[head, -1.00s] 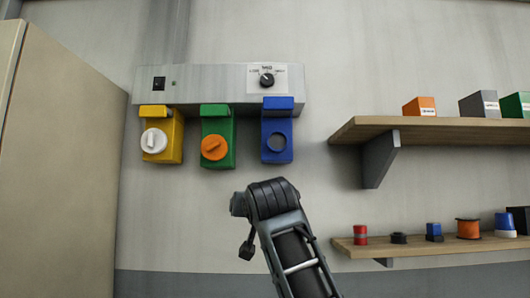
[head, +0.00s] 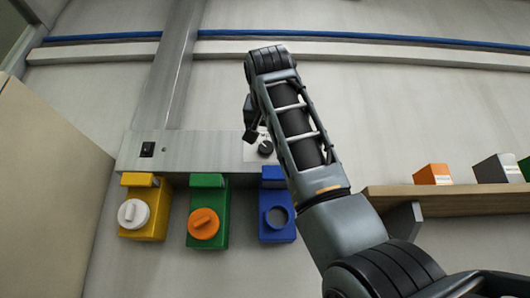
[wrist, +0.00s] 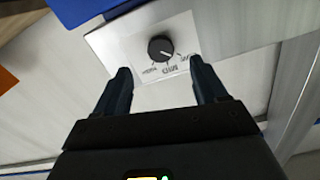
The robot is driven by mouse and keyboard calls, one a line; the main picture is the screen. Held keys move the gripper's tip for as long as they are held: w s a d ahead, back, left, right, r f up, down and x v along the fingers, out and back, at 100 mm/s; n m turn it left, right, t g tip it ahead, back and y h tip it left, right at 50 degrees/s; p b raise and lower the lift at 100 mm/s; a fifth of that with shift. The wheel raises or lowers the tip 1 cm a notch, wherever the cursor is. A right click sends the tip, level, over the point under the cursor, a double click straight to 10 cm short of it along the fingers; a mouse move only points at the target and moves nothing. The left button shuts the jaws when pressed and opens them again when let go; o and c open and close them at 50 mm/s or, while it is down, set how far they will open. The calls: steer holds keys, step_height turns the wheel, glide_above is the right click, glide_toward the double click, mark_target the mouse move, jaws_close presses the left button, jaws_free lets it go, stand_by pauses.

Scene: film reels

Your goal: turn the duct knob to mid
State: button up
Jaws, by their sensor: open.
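The duct knob (wrist: 161,48) is a round black dial on a white label plate (wrist: 118,47) in the wrist view. The words on the plate appear upside down and are hard to read. A pale mark on the knob seems to point toward the right in this view, but it is too small to be sure. My gripper (wrist: 160,76) is open and empty, its two dark fingers apart below the knob in the picture, not closed on it.
The knob sits on a grey wall box (head: 200,152) with a black switch (head: 147,149). Below hang yellow (head: 153,222), green (head: 221,218) and blue (head: 283,231) holders. A wooden shelf (head: 450,199) with boxes is at right, a tall beige cabinet (head: 50,190) at left.

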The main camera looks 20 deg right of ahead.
mark_target(266, 146)
steer(key=p+x, duration=0.1)
steer(key=x, duration=0.1)
steer(key=p+x, duration=0.1)
steer(key=x, duration=0.1)
steer(key=r+x, duration=0.1)
steer(key=x, duration=0.1)
steer(key=shift+w+d+r+p, duration=0.1)
steer(key=shift+w+d+p, duration=0.1)
steer(key=shift+p, duration=0.2)
steer(key=shift+x, duration=0.8)
steer(key=c, duration=1.1)
steer(key=shift+o, duration=0.2)
steer(key=shift+a, duration=0.1)
